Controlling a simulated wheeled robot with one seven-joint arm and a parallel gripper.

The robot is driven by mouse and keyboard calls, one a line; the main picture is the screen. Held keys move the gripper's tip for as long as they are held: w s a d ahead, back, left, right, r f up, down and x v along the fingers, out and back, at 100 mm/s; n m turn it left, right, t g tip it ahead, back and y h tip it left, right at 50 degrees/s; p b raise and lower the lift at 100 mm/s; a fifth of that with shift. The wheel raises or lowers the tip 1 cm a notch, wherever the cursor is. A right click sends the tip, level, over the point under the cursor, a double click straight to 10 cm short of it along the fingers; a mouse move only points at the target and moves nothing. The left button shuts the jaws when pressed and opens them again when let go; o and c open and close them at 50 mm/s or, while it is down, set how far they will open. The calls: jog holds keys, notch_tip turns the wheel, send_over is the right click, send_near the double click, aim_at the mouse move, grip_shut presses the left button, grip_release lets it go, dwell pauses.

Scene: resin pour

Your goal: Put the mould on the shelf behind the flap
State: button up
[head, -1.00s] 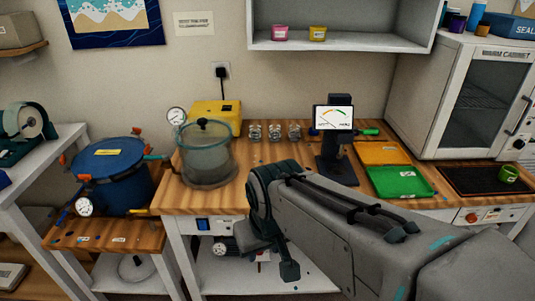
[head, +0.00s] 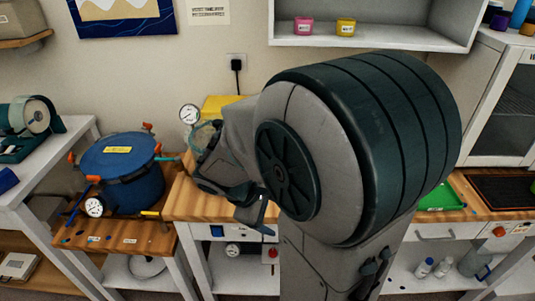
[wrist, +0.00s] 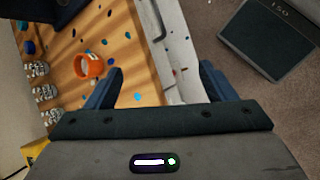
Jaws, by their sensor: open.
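A small orange cup-shaped mould (wrist: 90,66) with a pale label stands on the wooden bench top in the wrist view, near the bench's front edge. In the head view my arm hides that spot. My gripper (wrist: 158,84) is open and empty; its left finger is close to the orange mould, which lies outside the jaws. In the head view my gripper (head: 240,205) is partly hidden by my arm, near the bench front. The warm cabinet (head: 508,100) is at the far right with its glazed door shut. I cannot tell whether this door is the flap.
Several glass jars (wrist: 46,93) stand on the bench. A blue pressure pot (head: 122,172) is left of it. A wall shelf (head: 385,35) holds a pink cup (head: 303,26) and a yellow cup (head: 345,27). A green tray (head: 438,199) lies right of my arm.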

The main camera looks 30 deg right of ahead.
jog(key=w+d+f+n+t+h+p, duration=0.1)
jog(key=w+d+f+n+t+h, duration=0.15)
jog(key=w+n, duration=0.4)
jog(key=w+d+f+n+t+h+p, duration=0.1)
jog(key=w+d+n+h+p, duration=0.2)
jog(key=w+n, duration=0.35)
jog(key=shift+h, duration=0.45)
jog(key=x, duration=0.8)
jog(key=shift+s+f, duration=0.15)
jog(key=shift+s, duration=0.15)
jog(key=shift+t, duration=0.25)
jog(key=shift+p+x, duration=0.8)
jog(key=shift+x, duration=2)
jog(key=shift+s, duration=0.15)
jog(key=c, duration=1.2)
